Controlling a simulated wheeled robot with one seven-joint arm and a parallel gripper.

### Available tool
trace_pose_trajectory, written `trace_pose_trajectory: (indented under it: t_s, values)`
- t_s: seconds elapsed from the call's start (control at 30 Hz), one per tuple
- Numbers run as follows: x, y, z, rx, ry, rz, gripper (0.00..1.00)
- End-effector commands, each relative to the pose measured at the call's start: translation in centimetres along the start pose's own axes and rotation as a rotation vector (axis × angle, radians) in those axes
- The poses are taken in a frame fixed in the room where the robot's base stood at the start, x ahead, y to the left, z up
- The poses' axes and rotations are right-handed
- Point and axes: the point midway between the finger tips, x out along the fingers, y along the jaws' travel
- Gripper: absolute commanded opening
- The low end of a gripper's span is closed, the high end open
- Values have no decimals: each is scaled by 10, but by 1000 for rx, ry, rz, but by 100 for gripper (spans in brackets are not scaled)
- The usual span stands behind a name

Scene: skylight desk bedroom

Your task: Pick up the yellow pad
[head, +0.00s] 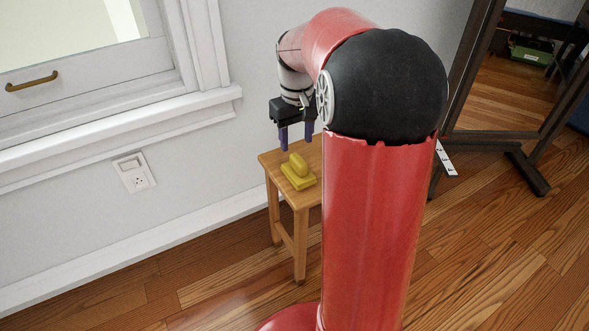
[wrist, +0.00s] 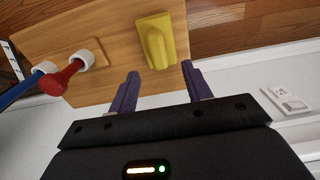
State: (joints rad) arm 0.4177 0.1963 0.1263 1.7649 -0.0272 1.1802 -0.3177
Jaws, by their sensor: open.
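The yellow pad (head: 298,172) lies on a small wooden stool (head: 272,158) in the head view. It has a flat base with a raised handle-like part on top. My gripper (head: 297,143) is open and empty above the stool, pointing down, apart from the pad. In the wrist view the yellow pad (wrist: 162,40) is ahead of my gripper (wrist: 158,78), roughly between the lines of its two purple fingers. The bare stool top (wrist: 110,35) shows around the pad.
In the wrist view a red-handled thing (wrist: 68,77) and a blue-handled thing (wrist: 25,88) with white ends are at the left of the stool top. A wall with an outlet (head: 134,172) and a window stands left. A dark-framed mirror (head: 500,95) stands right.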

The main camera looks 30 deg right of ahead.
Motion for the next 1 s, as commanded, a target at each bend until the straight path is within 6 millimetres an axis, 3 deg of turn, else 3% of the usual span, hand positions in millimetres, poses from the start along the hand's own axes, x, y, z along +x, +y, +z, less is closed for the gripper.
trace_pose_trajectory:
  t_s: [0.5, 0.83, 1.0]
  values:
    - [68, 2, 7, 0, -4, -3, 49]
    - [76, 2, 7, 0, -1, -1, 49]
    - [75, 2, 7, 0, -1, -1, 29]
